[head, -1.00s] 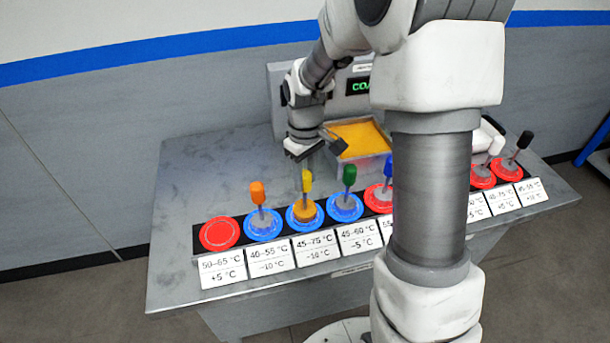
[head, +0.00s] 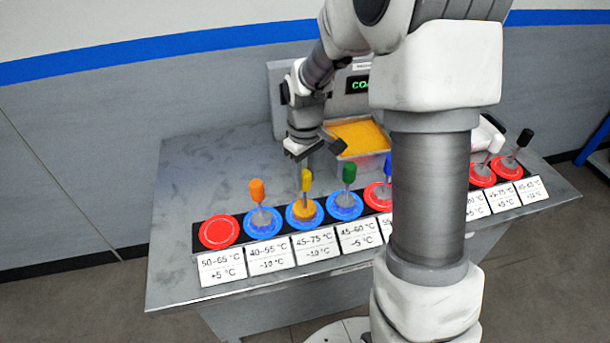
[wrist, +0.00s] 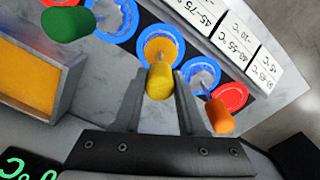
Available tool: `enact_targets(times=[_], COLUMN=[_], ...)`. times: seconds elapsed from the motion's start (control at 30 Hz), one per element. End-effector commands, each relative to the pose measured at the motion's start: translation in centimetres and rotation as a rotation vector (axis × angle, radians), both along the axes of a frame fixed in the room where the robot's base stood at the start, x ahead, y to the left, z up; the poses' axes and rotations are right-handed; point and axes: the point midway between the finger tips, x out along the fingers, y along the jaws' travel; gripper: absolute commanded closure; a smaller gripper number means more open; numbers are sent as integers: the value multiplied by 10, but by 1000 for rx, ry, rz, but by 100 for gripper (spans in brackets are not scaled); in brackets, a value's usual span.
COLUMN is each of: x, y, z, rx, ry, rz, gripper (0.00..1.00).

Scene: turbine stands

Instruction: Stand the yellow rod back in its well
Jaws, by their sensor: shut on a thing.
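The yellow rod (head: 306,180) stands roughly upright over a blue-ringed well (head: 290,217) with a yellow-orange centre, above the label 45–75 °C, -10 °C. I cannot tell how deep its lower end sits. In the wrist view, the yellow rod (wrist: 160,82) shows end-on between the two dark fingers, over the same blue ring (wrist: 177,41). My gripper (wrist: 160,88) is shut on the rod's yellow top.
An orange rod (head: 257,190) stands to the left and a green rod (head: 348,174) to the right. A red disc (head: 220,233) at the left end has no rod. An orange-filled tray (head: 375,156) lies behind. My arm hides part of the row. The table's left is clear.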

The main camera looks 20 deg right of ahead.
Motion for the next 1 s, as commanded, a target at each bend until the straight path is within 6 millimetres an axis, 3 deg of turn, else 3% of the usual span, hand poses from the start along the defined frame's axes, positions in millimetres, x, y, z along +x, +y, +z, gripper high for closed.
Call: enact_targets(times=[0.03, 0.13, 0.17, 0.33, 0.53, 0.6, 1.0], x=[-5, -5, -5, -4, -3, -4, -3], y=[0, 0, 0, 0, 0, 0, 0], z=[-10, -11, -11, -9, -7, -7, 2], rx=[0, 0, 0, 0, 1, 1, 1], ry=[17, 17, 17, 15, 13, 13, 11], rz=[-1, -1, -1, 0, 0, 0, 0], gripper=[100, 100, 55, 25, 25, 15, 15])
